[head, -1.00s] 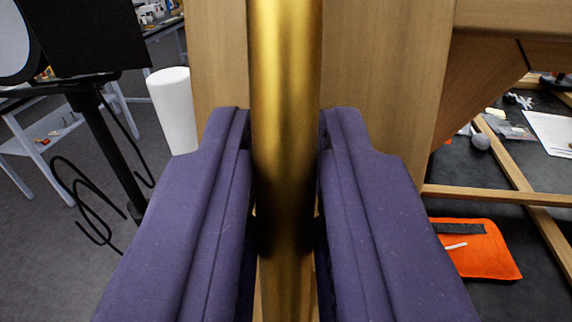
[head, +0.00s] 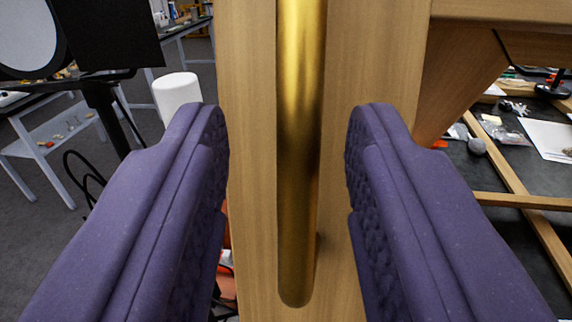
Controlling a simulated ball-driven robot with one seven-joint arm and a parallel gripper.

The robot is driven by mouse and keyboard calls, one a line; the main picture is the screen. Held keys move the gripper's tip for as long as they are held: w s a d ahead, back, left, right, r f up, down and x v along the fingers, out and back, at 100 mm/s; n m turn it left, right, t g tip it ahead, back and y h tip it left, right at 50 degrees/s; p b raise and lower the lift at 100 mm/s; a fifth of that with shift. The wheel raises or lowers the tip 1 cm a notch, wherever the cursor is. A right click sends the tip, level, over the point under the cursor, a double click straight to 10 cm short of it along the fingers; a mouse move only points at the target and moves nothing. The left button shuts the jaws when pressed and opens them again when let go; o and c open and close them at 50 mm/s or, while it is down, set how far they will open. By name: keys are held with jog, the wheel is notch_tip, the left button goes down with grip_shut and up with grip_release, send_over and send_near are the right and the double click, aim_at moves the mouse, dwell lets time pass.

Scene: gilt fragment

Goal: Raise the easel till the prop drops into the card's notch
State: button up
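A broad upright wooden board (head: 255,60), which seems to be part of the easel, fills the middle of the head view. A gold-coloured bar (head: 300,110) with a rounded lower end runs down its front. My gripper (head: 286,118) has its two purple padded fingers spread either side of the bar. Gaps show between each finger and the bar, so it is open and holds nothing. A wooden crosspiece (head: 510,10) and a slanting brace (head: 465,75) join at the upper right. I cannot make out the prop or the card's notch in this view.
A dark work surface (head: 510,175) with wooden strips (head: 520,201), a grey ball (head: 477,146) and papers lies at the right. A white cylinder (head: 178,97), a black stand (head: 105,115) and a bench (head: 50,150) are at the left, with open grey floor.

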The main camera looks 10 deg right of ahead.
jog(key=s+a, duration=0.1)
jog(key=s, duration=0.5)
jog(key=shift+s, duration=0.3)
jog(key=shift+f, duration=0.15)
